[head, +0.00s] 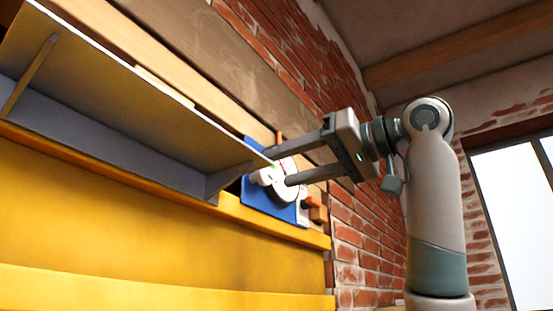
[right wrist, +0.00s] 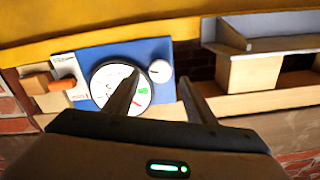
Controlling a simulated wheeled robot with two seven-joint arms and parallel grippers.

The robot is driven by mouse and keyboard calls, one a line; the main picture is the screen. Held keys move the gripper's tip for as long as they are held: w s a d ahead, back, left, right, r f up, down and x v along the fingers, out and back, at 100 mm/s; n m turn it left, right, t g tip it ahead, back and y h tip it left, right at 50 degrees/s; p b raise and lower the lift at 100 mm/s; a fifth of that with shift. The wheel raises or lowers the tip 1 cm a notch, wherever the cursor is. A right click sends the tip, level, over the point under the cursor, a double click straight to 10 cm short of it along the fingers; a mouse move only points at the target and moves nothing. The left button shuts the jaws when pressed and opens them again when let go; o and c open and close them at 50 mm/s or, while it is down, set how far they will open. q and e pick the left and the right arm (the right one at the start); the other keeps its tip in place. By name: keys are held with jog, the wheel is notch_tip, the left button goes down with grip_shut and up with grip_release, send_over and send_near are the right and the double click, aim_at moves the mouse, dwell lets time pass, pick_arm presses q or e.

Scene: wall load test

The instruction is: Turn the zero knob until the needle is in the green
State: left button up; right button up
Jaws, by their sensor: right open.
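The gauge is a blue panel (right wrist: 92,58) with a round white dial (right wrist: 108,75); the panel also shows in the head view (head: 262,212). The dial has a green patch (right wrist: 143,91) and a red mark near its rim. One finger covers part of the dial, and I cannot make out the needle. The white zero knob (right wrist: 160,70) sits at the dial's side. My right gripper (head: 279,168) is open, its fingers pointing at the panel. In the right wrist view the knob appears between the fingertips; I cannot tell whether they touch it. My left gripper is not in view.
A grey shelf (head: 110,100) juts out just left of the panel, close to the upper finger. A yellow beam (head: 150,210) runs below. An orange part (right wrist: 38,83) on a wooden block stands beside the panel. A brick wall (head: 365,230) lies behind.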

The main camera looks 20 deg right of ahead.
aim_at(264, 177)
jog(key=shift+p+x, duration=0.5)
jog(key=shift+x, duration=0.95)
jog(key=c, duration=1)
jog(key=shift+n, duration=2.3)
jog(key=n, duration=0.5)
jog(key=shift+s+a+n+p, duration=0.1)
jog(key=shift+n+p, duration=0.3)
